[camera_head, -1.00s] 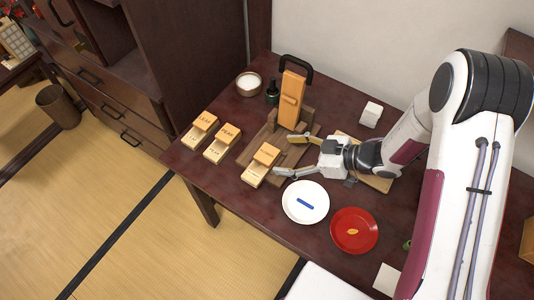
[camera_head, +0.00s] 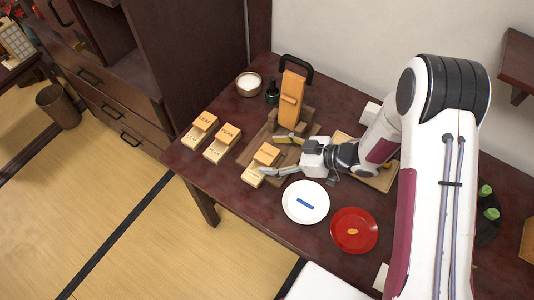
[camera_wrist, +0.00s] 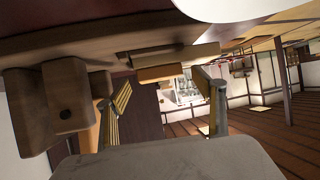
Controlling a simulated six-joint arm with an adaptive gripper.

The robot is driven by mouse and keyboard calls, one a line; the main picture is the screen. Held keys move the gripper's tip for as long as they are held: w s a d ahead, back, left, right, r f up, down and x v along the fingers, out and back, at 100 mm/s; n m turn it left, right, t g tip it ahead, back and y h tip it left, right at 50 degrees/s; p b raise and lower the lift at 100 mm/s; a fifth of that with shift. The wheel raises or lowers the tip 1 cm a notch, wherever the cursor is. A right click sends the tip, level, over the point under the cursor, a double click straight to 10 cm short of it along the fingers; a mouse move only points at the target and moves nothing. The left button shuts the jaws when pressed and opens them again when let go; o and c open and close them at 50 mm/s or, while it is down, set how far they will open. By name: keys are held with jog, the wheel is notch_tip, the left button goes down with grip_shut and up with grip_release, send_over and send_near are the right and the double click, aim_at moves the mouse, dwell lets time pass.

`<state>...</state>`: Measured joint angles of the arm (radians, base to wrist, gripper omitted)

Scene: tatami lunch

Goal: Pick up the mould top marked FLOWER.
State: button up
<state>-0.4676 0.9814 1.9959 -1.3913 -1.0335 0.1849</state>
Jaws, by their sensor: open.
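Three two-part wooden moulds stand in a row at the table's left edge. The left one reads LEAF (camera_head: 205,119) and the middle one seems to read PEAK (camera_head: 229,132). The third mould's top (camera_head: 267,152) is partly between my fingers; its marking is too small to read surely, so I cannot confirm FLOWER. Its lower part (camera_head: 252,176) sits below it. My gripper (camera_head: 268,155) is open, one finger on each side of that third mould. In the wrist view, the mould top (camera_wrist: 158,74) shows between the spread fingers (camera_wrist: 166,100), apart from both.
An upright orange wooden piece (camera_head: 290,101) in a brown wooden press stands close behind my gripper. A white plate (camera_head: 305,217) with a blue stick and a red plate (camera_head: 354,246) lie in front. A bowl (camera_head: 248,84) and dark bottle (camera_head: 272,95) stand at the back.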

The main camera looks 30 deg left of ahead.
aim_at(272, 156)
jog(key=shift+a+f, duration=0.15)
jog(key=shift+a, duration=0.1)
dwell(0.3)
jog(key=c, duration=1.2)
jog(key=shift+r, duration=5)
